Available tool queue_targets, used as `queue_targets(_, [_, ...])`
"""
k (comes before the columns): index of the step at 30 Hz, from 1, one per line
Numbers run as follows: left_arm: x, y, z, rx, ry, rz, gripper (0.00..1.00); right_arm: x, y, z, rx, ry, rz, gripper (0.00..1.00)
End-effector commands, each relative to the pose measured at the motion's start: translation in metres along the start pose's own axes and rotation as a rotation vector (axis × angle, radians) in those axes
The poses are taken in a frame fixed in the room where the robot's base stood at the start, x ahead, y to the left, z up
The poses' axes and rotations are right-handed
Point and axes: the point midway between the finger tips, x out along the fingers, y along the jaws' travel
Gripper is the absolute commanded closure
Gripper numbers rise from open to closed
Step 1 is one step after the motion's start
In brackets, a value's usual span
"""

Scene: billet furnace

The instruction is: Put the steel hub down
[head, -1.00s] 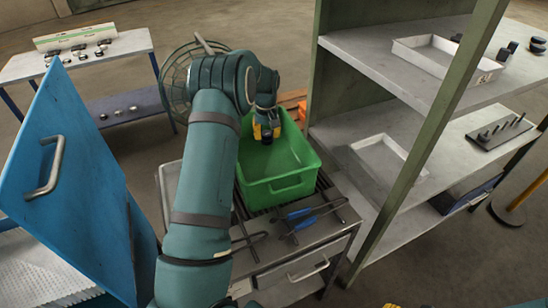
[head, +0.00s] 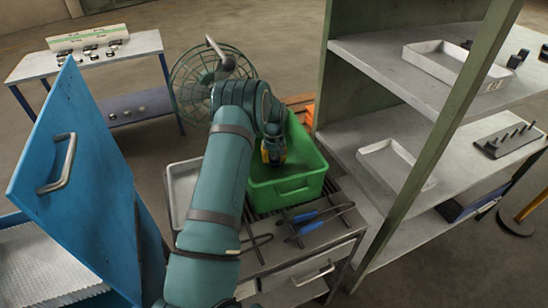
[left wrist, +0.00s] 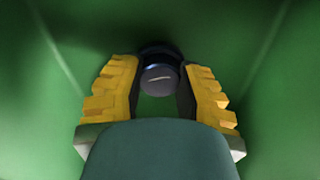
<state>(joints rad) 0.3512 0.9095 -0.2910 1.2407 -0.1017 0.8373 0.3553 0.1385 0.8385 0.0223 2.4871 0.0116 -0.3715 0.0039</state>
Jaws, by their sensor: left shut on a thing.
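The steel hub (left wrist: 160,78) is a dark, rounded piece with a round end face, seen in the left wrist view between two yellow fingers. My left gripper (left wrist: 158,88) is shut on it; in the head view the gripper (head: 273,154) points down inside the green bin (head: 288,190). In the head view the hub is mostly hidden by the gripper. Green bin walls fill the wrist view around the fingers. I cannot tell whether the hub touches the bin floor. My right gripper does not show.
The bin stands on a metal bench (head: 275,262) with blue-handled tongs (head: 308,220) in front and a pale tray (head: 183,190) at left. A shelf rack (head: 400,125) stands close on the right. A wire fan (head: 200,85) is behind, and a blue door (head: 75,180) is at left.

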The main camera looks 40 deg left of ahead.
Motion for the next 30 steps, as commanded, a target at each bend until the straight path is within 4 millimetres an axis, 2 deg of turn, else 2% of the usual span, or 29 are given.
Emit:
queue_targets(5, [0.003, 0.0, 0.0, 0.0, 0.001, 0.0, 1.0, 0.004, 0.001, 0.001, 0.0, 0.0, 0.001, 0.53])
queue_targets(6, [0.004, 0.0, 0.0, 0.0, 0.0, 0.0, 0.56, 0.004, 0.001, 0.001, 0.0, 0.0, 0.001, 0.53])
queue_targets(7, [0.003, 0.0, 0.0, 0.0, 0.0, 0.0, 0.45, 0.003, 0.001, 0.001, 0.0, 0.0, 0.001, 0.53])
queue_targets(8, [0.003, 0.0, 0.0, 0.0, 0.0, 0.0, 0.42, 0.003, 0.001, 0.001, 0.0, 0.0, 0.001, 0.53])
queue_targets(20, [-0.003, 0.0, 0.0, 0.0, 0.0, 0.0, 0.42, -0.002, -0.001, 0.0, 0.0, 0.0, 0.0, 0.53])
queue_targets(23, [-0.015, 0.001, -0.001, 0.0, 0.003, 0.001, 0.42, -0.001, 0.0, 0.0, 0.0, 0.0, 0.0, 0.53])
queue_targets(30, [-0.065, 0.001, 0.0, 0.001, 0.003, 0.001, 0.42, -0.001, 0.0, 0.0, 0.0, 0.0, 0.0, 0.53])
